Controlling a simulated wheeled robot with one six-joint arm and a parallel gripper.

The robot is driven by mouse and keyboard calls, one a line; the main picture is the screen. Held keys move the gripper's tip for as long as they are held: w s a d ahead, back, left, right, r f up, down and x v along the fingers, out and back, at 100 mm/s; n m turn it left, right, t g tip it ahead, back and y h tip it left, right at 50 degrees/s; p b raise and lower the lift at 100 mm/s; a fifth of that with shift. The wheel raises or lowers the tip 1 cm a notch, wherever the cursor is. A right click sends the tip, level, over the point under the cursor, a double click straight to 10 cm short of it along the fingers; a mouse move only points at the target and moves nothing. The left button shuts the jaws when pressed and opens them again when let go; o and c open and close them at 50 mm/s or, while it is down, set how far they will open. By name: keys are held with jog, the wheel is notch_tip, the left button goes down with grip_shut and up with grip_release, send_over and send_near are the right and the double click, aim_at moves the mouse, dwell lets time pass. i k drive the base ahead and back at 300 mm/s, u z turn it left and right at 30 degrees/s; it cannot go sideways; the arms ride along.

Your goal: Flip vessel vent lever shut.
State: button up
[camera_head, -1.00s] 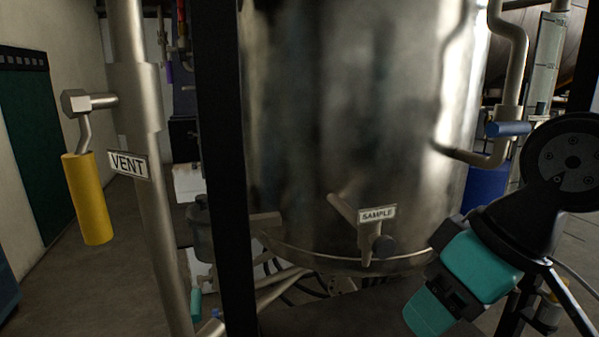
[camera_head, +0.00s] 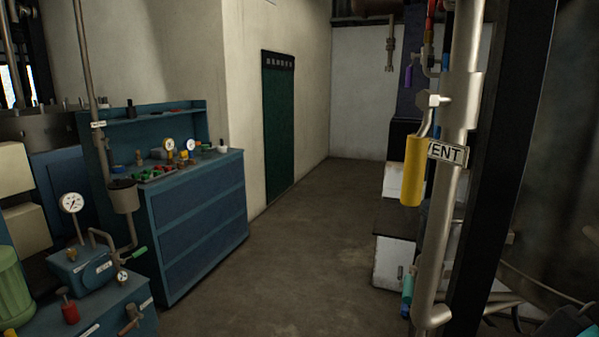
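The vent lever has a yellow grip (camera_head: 412,170) that hangs down from a metal valve body on the left side of a vertical steel pipe (camera_head: 448,200). A white label (camera_head: 448,153) on the pipe reads "VENT", its left end partly covered by the grip. The vessel (camera_head: 560,170) shows only as a dark curved surface at the right edge, behind a black post. My gripper is at most a sliver of dark and teal parts at the lower right corner; its fingertips are out of view. Nothing of mine touches the lever.
A blue workbench (camera_head: 200,215) with gauges and small parts stands at left. A blue unit (camera_head: 100,290) with a gauge and valves is at lower left. The black post (camera_head: 500,170) stands right of the pipe. Concrete floor (camera_head: 285,240) is open in the middle, leading to a green door (camera_head: 279,125).

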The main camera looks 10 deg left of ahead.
aim_at(417, 147)
jog(key=u, duration=1.6)
jog(key=k, duration=1)
jog(key=z, duration=1.3)
jog(key=i, duration=0.5)
jog(key=u, duration=0.05)
